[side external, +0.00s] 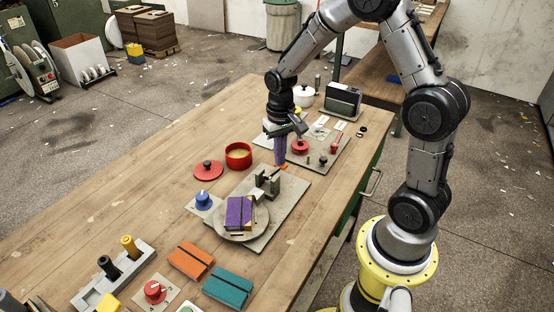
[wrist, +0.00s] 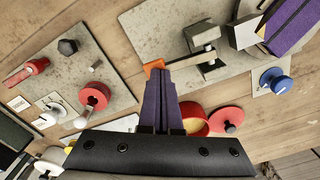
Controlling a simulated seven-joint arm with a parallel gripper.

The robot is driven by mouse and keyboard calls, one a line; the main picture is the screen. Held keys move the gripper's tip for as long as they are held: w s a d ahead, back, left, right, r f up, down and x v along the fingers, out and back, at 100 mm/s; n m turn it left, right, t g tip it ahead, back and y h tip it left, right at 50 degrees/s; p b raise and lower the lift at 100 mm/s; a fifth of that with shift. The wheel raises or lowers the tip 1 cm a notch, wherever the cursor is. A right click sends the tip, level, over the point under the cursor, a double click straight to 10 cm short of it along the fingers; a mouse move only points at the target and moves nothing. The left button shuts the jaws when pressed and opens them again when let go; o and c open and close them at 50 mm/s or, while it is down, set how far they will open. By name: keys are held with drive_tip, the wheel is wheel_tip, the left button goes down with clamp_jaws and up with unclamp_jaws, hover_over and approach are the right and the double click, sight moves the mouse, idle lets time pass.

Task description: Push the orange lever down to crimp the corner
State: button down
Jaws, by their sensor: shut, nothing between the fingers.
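The orange lever (wrist: 153,66) shows its orange tip in the wrist view. A thin metal bar runs from it to a small metal crimping block (wrist: 204,42) on a grey base plate. In the side view the tip is a small orange patch (side external: 285,166) by the fingertips. My gripper (side external: 279,163) has purple fingers, shut and empty, pointing down. In the wrist view the fingertips (wrist: 158,73) overlap the near edge of the orange tip; I cannot tell if they touch. A purple box (side external: 239,213) with a dark band sits on a round disc (side external: 228,236) beside the crimper.
A blue knob (side external: 203,199), red pot (side external: 238,155) and red lid (side external: 208,170) stand left of the plate. Another plate with a red valve (side external: 300,146) lies behind. Orange (side external: 191,261) and teal (side external: 228,286) boxes lie in front. The left tabletop is mostly clear.

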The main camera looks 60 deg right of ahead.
drive_tip(key=shift+s+r, duration=0.1)
wheel_tip(320, 180, up, 10)
idle(1.0)
